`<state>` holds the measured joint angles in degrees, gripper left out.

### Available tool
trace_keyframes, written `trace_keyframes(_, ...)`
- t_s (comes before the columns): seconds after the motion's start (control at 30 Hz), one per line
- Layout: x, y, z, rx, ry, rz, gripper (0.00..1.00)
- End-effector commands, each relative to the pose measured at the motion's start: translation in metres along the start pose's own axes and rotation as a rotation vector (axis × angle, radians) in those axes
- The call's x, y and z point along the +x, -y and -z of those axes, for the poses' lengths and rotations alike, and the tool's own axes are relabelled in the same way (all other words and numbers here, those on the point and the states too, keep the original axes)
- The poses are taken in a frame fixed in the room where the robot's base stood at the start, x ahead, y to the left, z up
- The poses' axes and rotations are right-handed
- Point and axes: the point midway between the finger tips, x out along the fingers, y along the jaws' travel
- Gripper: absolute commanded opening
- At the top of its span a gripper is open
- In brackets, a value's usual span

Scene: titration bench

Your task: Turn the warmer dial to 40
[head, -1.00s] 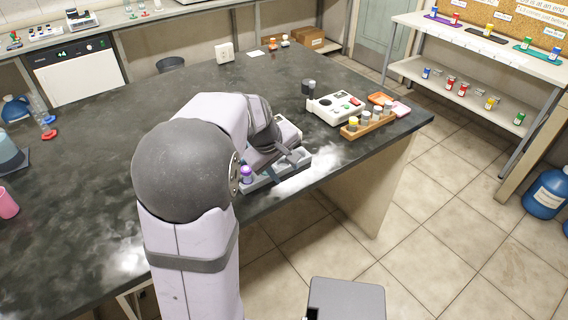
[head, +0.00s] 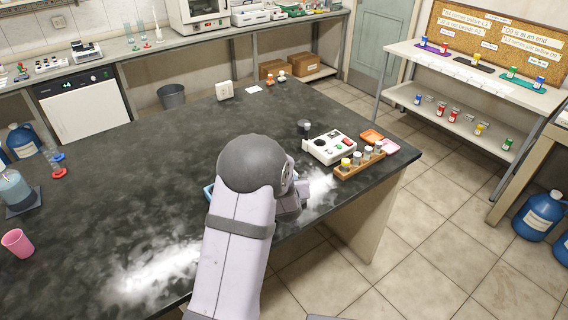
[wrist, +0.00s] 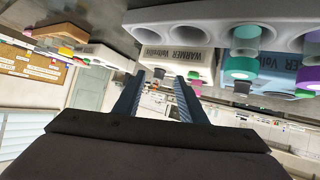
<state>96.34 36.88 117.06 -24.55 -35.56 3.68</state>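In the wrist view, a white warmer (wrist: 187,58) with upside-down "WARMER" lettering is ahead of my gripper (wrist: 160,76). A small dark dial (wrist: 159,73) on its front appears between my fingertips. The fingers are spread apart with nothing visibly held, and I cannot tell whether they touch the dial. A blue warmer (wrist: 272,76) with the same lettering and a dark dial (wrist: 242,88) is to the right. The dial markings are too small to read. In the head view, my arm hides the gripper and most of both warmers; a blue edge (head: 208,191) shows beside it.
A grey rack (wrist: 213,14) holding teal- and purple-capped vials crosses the top of the wrist view, close to the fingers. In the head view, a white device (head: 330,147) and a wooden vial rack (head: 359,163) stand right of my arm. The black benchtop (head: 120,170) is mostly clear to the left.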

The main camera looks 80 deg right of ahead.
Motion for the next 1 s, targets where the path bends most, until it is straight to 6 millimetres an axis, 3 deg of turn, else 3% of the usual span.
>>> trace_keyframes(0.2,-0.002,-0.002,0.010,0.113,-0.106,0.014,0.38)
trace_keyframes(0.57,0.002,-0.002,0.013,0.136,-0.132,0.018,0.38)
trace_keyframes(1.0,0.046,-0.001,0.019,0.134,-0.130,0.019,0.38)
